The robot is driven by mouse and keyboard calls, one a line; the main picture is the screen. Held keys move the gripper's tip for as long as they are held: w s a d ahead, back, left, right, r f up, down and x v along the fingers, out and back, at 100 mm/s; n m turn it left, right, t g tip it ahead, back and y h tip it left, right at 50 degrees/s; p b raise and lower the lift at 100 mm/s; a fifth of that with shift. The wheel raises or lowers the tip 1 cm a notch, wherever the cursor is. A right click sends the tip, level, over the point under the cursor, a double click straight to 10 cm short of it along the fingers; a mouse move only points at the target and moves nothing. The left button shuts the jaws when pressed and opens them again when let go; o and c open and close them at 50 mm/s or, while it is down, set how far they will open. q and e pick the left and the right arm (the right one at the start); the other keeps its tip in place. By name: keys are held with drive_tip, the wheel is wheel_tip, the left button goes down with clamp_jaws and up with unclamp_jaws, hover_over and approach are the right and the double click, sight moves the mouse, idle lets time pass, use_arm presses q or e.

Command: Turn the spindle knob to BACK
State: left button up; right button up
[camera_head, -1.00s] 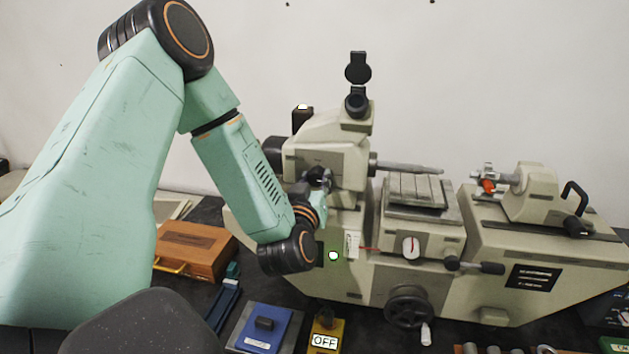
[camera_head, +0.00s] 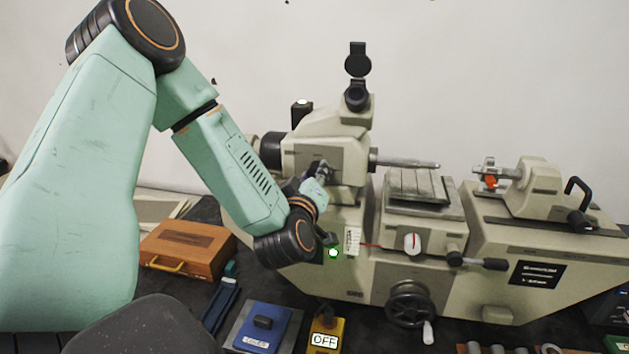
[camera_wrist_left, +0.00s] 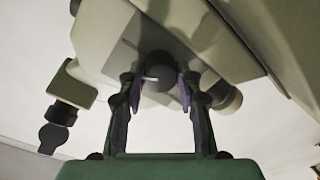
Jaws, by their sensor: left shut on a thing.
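The spindle knob (camera_wrist_left: 159,70) is a dark round knob on the cream machine's headstock (camera_head: 325,160), with a short white mark on its face pointing left in the left wrist view. My left gripper (camera_wrist_left: 158,82) has its two fingers on either side of the knob and is shut on it. In the head view my left gripper (camera_head: 320,171) is at the front face of the headstock, and its fingers and wrist hide most of the knob there. The position labels around the knob are not readable. My right gripper is not in view.
A small green light glows beside my wrist.

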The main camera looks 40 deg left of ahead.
use_arm(q)
drive_tip(key=n+b, duration=0.3)
drive_tip(key=n, duration=0.3)
drive_tip(key=shift+a+f, duration=0.1)
drive_tip(key=n+b, duration=0.3)
drive_tip(key=n, duration=0.3)
drive_tip(key=shift+h, duration=0.3)
drive_tip(key=shift+b, duration=0.3)
drive_tip(key=o, duration=1.1)
drive_tip(key=shift+o, duration=0.2)
